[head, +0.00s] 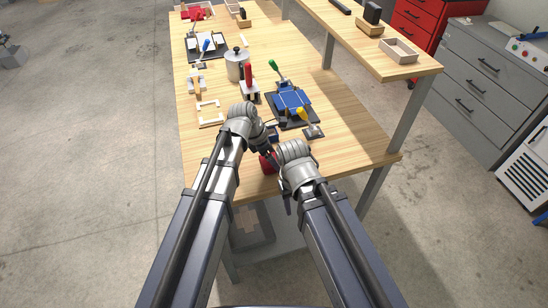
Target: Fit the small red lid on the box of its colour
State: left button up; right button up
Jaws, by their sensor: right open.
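A small round red piece (267,164) sits near the table's front edge, partly hidden by my grippers. I cannot tell whether it is the lid or a box. My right gripper (277,157) is open just to the right of the red piece; whether it touches is hidden. My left gripper (267,146) is just above and behind the red piece, its fingers too small and overlapped to read. Another red, flat piece (196,13) lies at the table's far left end.
A blue piece (291,100) lies on a dark fixture with green and yellow handles. A red-handled clamp (248,77), a metal pot (236,66) and a pale wooden frame (209,113) stand behind my arms. A raised shelf (418,68) runs along the right. The front right tabletop is clear.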

pick_arm(q)
jog(key=shift+r, duration=0.1)
jog(key=p+v, duration=0.7)
jog(key=shift+a+r, duration=0.1)
jog(key=shift+r, duration=0.25)
jog(key=shift+s+a+f, duration=0.1)
jog(key=shift+s+a, duration=0.1)
jog(key=s+a+f+m+y, duration=0.1)
jog(key=s+a+m+y, duration=0.1)
jog(key=s+a+m, duration=0.65)
jog(key=s+a+f+m+y, duration=0.15)
jog(key=a+m, duration=0.35)
jog(key=m, duration=0.8)
jog(key=s+d+r+m+g+y, duration=0.1)
jog(key=s+d+m, duration=0.3)
jog(key=d, duration=0.7)
jog(key=shift+s+d+g+y, duration=0.15)
jog(key=shift+s+g+y, duration=0.15)
jog(key=shift+s+y, duration=0.3)
